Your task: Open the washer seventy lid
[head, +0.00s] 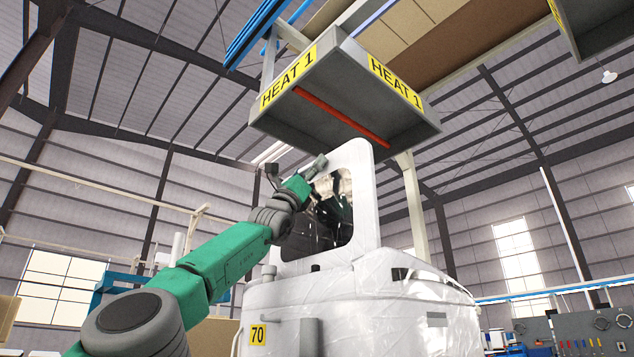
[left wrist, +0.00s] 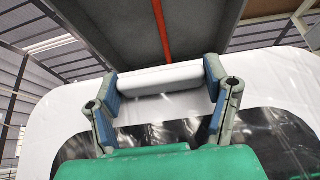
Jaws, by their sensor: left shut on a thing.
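The white washer (head: 370,318) with a yellow "70" label (head: 258,334) stands at the lower middle of the head view. Its white lid (head: 363,185), with a dark glossy window (head: 330,212), stands raised, close to upright. My left gripper (head: 318,163) is at the upper left part of the lid. In the left wrist view my left gripper (left wrist: 162,84) has its blue-padded fingers at both ends of a white handle (left wrist: 160,78) on the lid, shut on it. The lid's hinge is not clearly visible. My right gripper is not in view.
A grey overhead chute (head: 345,95) marked "HEAT 1", with a red bar (head: 340,117), hangs just above the lid's top edge. Open space lies right of the lid.

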